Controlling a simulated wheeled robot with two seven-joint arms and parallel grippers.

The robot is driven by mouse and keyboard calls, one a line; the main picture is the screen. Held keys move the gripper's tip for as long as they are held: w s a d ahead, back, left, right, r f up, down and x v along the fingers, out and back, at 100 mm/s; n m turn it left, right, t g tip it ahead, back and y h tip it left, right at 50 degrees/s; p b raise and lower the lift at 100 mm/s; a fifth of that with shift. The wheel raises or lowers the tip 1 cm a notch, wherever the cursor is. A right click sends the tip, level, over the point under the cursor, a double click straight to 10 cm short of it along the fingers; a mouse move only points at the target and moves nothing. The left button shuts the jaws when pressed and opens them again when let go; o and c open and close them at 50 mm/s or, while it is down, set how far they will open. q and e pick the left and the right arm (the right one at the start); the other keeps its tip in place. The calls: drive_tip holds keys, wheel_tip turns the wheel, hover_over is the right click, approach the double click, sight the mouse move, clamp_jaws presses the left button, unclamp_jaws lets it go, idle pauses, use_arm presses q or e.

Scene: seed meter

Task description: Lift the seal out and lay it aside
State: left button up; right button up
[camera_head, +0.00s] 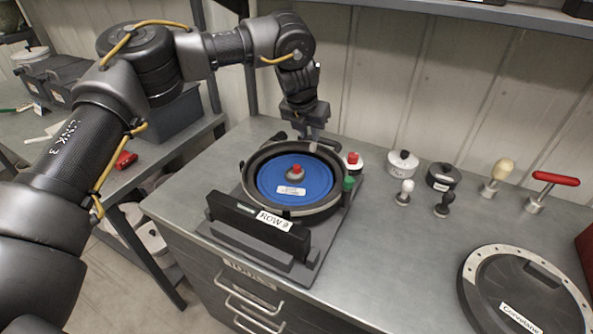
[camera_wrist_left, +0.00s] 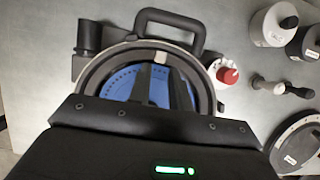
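The seed meter's round housing (camera_head: 333,205) stands on the bench with a blue disc (camera_head: 310,190) and a red-topped hub in it. A dark grey ring, which looks like the seal (camera_head: 256,163), runs around the disc. My left gripper (camera_head: 311,138) is over the housing's back rim, fingers pointing down. The left wrist view shows its two fingers apart with blue disc (camera_wrist_left: 121,84) between them and nothing held. I cannot tell whether the fingertips touch the ring. The gripper body hides the housing's near part in that view. My right gripper is not in view.
A black bar labelled ROW 8 (camera_head: 262,222) crosses the meter's front. A red-capped knob (camera_head: 353,161) and a green knob (camera_head: 348,184) are at its right. Jars and handled tools stand farther right, with a round black cover (camera_head: 520,298) at front right. Bench between is clear.

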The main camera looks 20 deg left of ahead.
sight(312, 145)
use_arm(q)
drive_tip(key=shift+f+p, duration=0.2)
drive_tip(key=shift+p, duration=0.1)
drive_tip(key=p+x, duration=0.1)
drive_tip(key=x, duration=0.3)
drive_tip(key=shift+w+f, duration=0.15)
drive_tip(key=shift+f, duration=0.2)
clamp_jaws()
